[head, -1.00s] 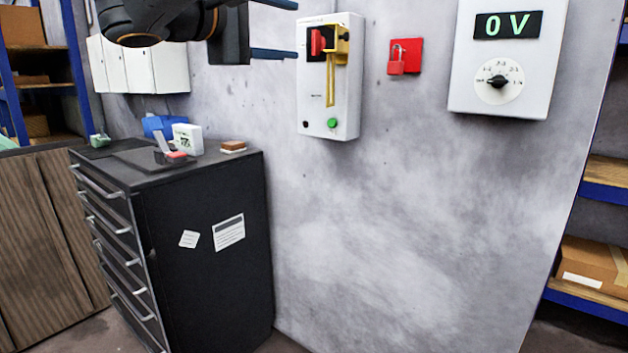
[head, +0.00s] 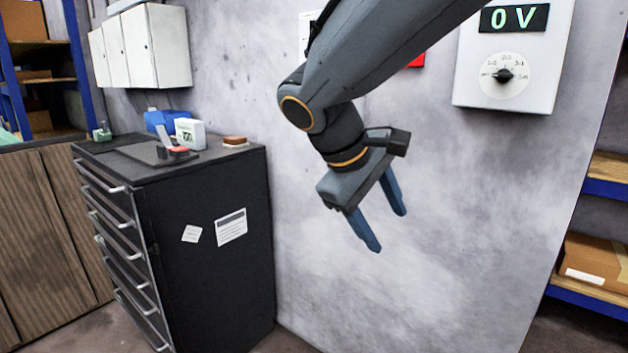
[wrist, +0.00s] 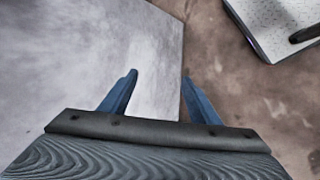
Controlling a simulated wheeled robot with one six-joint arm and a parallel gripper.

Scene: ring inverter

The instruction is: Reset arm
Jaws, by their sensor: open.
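My gripper (head: 388,230) hangs in front of the grey wall panel in the head view, with its two blue fingers pointing down and apart. It is open and empty. My arm comes in from the top right of the head view. It hides nearly all of the switch box and most of the red lock plate (head: 417,61).
A white meter box (head: 505,90) reading 0 V with a dial hangs at the right. A black drawer cabinet (head: 215,270) stands at the left with small items on top. Shelving with a cardboard box (head: 596,262) is at the far right. The lower wall is clear.

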